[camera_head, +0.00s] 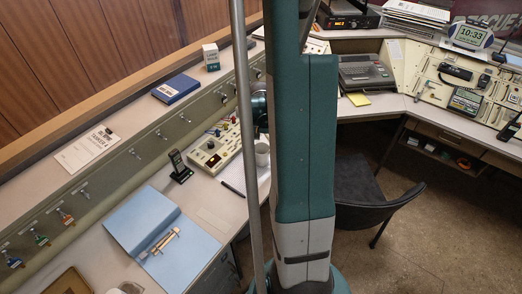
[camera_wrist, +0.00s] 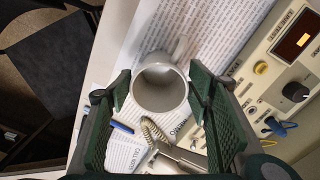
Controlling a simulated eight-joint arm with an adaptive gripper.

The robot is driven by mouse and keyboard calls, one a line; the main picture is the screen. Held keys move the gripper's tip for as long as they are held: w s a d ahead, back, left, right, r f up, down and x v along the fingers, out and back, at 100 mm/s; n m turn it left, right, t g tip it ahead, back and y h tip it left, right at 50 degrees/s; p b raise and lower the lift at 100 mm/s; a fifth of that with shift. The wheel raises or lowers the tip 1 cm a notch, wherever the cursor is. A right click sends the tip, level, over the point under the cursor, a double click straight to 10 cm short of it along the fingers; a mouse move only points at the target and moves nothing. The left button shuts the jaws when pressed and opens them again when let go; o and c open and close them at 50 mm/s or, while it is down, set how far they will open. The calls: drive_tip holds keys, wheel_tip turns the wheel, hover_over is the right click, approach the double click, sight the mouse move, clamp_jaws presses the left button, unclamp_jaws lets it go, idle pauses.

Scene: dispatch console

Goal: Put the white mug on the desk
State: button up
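The white mug (camera_wrist: 160,92) is seen from above in the wrist view, its empty inside showing and its handle pointing up and to the right. It stands on printed sheets on the desk. In the head view the mug (camera_head: 262,155) shows partly, beside my arm. My gripper (camera_wrist: 162,82) is open, with one green finger pad on each side of the mug. The gaps between pads and mug look small; I cannot tell whether either pad touches. In the head view my arm hides most of the gripper. The desk (camera_head: 213,190) is a pale console top.
A control panel (camera_head: 215,150) with knobs stands close beside the mug; its plugs and dial also show in the wrist view (camera_wrist: 290,90). A coiled handset cord (camera_wrist: 152,130) and a blue pen (camera_wrist: 122,127) lie near. A blue folder (camera_head: 160,235) and a chair (camera_head: 365,190) are further off.

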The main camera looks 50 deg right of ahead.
drive_tip(key=shift+o, duration=0.9)
drive_tip(key=shift+r, duration=0.25)
wheel_tip(320, 180, up, 12)
drive_tip(key=p, duration=0.2)
drive_tip(key=shift+w, duration=0.1)
idle(0.5)
drive_tip(key=shift+a, duration=0.15)
